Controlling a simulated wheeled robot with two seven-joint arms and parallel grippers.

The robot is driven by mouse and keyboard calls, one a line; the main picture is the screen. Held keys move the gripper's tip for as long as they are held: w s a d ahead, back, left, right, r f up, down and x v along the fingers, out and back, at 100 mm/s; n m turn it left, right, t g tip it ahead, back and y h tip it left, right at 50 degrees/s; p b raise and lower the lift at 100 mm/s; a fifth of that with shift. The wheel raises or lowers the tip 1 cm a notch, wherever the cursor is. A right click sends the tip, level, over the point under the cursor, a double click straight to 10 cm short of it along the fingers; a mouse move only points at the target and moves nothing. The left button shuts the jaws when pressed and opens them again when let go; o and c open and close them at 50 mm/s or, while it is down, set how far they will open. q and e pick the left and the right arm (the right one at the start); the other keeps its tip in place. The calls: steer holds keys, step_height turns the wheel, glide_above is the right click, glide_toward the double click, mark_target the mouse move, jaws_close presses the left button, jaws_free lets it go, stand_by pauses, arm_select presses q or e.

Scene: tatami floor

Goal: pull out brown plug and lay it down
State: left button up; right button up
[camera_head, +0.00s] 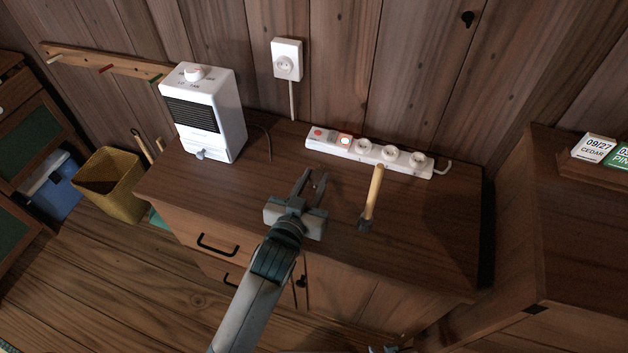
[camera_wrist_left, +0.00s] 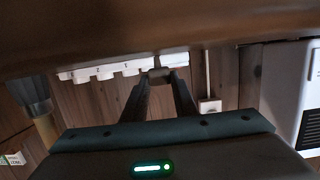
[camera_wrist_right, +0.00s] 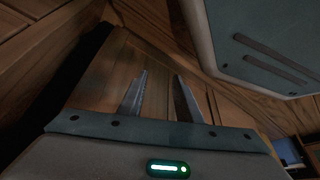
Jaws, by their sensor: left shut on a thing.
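The white power strip (camera_head: 374,150) lies along the back of the brown cabinet top, with a red switch and a lit spot at its left end. Several of its round sockets show empty. My left gripper (camera_head: 313,176) is over the cabinet top, in front of the strip and apart from it. In the left wrist view its fingers are shut on a small brown plug (camera_wrist_left: 160,72). The plug is hard to make out in the head view.
A white heater (camera_head: 205,113) stands left on the cabinet. A wooden-handled tool (camera_head: 374,190) with a dark end is right of my left gripper. A white wall socket (camera_head: 287,60) is behind. The front right cabinet top (camera_head: 430,250) is clear.

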arm_select(q)
steer(key=shift+f+b, duration=0.55)
steer(key=shift+f, duration=0.15)
arm_select(e)
steer(key=shift+s+d+f+g, duration=0.4)
steer(key=shift+s+d+g, duration=0.1)
steer(key=shift+s+d, duration=0.25)
arm_select(q)
steer(key=o, duration=1.1)
arm_select(e)
steer(key=shift+w+d, duration=0.1)
arm_select(q)
steer(key=shift+s, duration=0.1)
steer(key=v, duration=1.7)
steer(key=shift+s+a+b, duration=0.1)
steer(key=shift+b, duration=0.3)
arm_select(e)
steer(key=shift+s+d+f+g+h, duration=0.1)
steer(key=shift+s+d+g+h, duration=0.2)
steer(key=shift+s, duration=0.3)
steer(key=shift+w, duration=0.2)
